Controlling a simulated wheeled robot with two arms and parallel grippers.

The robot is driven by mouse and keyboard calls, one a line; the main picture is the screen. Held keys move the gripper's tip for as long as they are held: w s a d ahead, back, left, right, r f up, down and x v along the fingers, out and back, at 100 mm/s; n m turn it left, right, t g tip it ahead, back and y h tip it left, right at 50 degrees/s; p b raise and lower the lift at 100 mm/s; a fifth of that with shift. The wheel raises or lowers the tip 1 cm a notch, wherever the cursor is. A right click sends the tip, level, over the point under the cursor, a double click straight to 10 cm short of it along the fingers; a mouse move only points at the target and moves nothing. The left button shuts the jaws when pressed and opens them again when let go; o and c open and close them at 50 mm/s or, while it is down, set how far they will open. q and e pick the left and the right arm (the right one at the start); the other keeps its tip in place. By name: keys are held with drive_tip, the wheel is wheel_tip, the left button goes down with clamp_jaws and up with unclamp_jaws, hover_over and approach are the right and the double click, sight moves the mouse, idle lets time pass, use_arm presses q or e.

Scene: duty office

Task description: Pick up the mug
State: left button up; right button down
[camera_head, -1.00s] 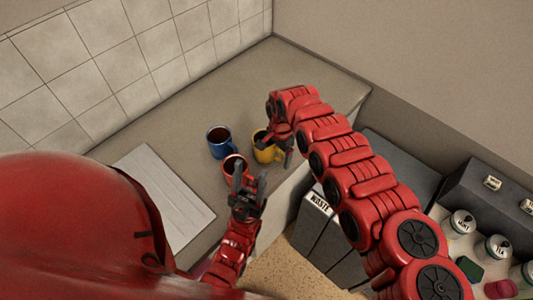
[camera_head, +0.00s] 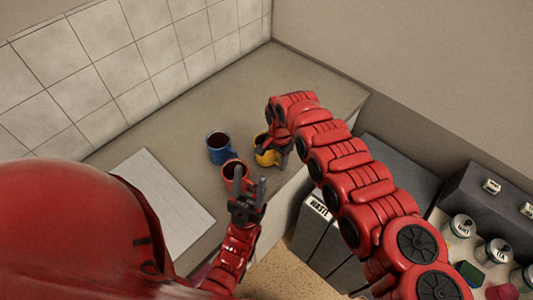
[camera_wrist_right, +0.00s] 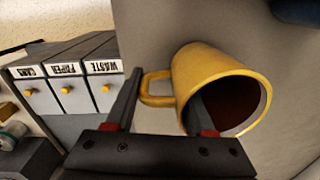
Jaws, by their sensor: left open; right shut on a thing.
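A yellow mug (camera_head: 264,157) stands on the counter, partly hidden by my right gripper (camera_head: 281,147). In the right wrist view, the yellow mug (camera_wrist_right: 220,68) has its handle (camera_wrist_right: 152,88) towards the left. My right gripper (camera_wrist_right: 165,90) is shut on this mug at the handle side; one finger is left of the handle and the other reaches into the mug's mouth. A red mug (camera_head: 229,166) and a blue mug (camera_head: 219,149) stand on the counter nearby. My left gripper (camera_head: 249,186) is open, with a finger overlapping the red mug; contact cannot be told.
White paper (camera_head: 165,205) lies on the counter (camera_head: 240,90) at the left. Waste bins (camera_head: 318,225) stand beside the counter's edge. Several labelled canisters (camera_head: 461,226) stand at the right. The far part of the counter is clear.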

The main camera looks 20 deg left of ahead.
drive_tip(key=shift+w+r, duration=0.1)
drive_tip(key=shift+r, duration=0.55)
wheel_tip(320, 180, up, 9)
drive_tip(key=b, duration=0.3)
drive_tip(key=shift+f, duration=0.15)
